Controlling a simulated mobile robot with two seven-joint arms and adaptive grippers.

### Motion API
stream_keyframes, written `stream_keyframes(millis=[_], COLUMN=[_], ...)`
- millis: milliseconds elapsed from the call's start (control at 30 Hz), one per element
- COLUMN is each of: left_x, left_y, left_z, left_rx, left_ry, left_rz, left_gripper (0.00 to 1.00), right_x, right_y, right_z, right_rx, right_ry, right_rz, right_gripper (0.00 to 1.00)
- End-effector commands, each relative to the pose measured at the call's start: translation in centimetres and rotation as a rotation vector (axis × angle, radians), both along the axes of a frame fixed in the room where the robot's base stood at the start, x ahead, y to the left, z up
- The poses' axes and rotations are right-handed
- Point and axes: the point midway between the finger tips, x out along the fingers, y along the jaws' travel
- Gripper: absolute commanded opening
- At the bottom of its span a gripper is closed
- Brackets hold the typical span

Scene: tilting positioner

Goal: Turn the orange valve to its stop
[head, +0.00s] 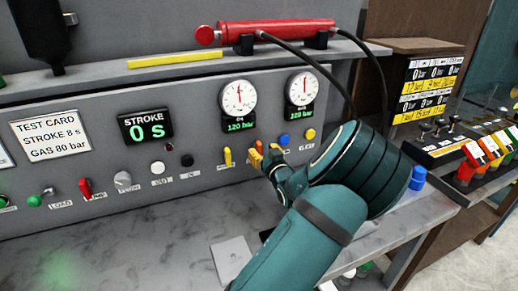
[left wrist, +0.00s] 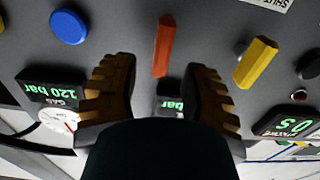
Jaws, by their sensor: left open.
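The orange valve (left wrist: 163,45) is a narrow orange handle on the grey panel. In the left wrist view it stands lengthwise up the picture, above and between my two fingers. My left gripper (left wrist: 160,85) is open, with one finger on each side of the valve's line and clear space between them. No contact with the valve shows. In the head view my left gripper (head: 265,157) is close to the panel below the gauges and largely covers the valve. My right gripper is not in view.
A yellow valve (left wrist: 257,62) and a blue knob (left wrist: 69,27) flank the orange valve. Two round gauges (head: 238,98) sit above. A red cylinder (head: 270,31) lies on the shelf. The grey bench (head: 130,240) is mostly clear at left.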

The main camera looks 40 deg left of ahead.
Motion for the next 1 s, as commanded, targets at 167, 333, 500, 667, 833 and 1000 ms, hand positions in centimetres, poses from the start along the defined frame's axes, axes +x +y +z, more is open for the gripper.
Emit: stream_keyframes(millis=[167,333,500,667,833,1000], left_x=[1.1,1.5,1.6,1.6,1.6,1.6], left_y=[2.2,3.0,3.1,3.1,3.1,3.1], left_z=[-0.1,0.0,0.0,0.0,0.0,0.0], left_rx=[0.001,0.000,0.000,0.000,0.000,0.000], left_ry=[0.000,0.001,0.001,0.001,0.000,0.000], left_rz=[0.002,0.000,0.000,0.000,0.000,0.000], left_gripper=[0.45,0.45,0.45,0.37,0.00,0.00], right_x=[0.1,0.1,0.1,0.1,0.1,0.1], right_y=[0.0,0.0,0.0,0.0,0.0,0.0], right_z=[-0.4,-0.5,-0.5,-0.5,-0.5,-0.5], right_rx=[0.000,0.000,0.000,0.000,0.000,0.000], right_ry=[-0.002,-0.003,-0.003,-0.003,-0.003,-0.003], right_rz=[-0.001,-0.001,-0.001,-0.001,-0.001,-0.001], right_gripper=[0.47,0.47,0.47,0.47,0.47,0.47])
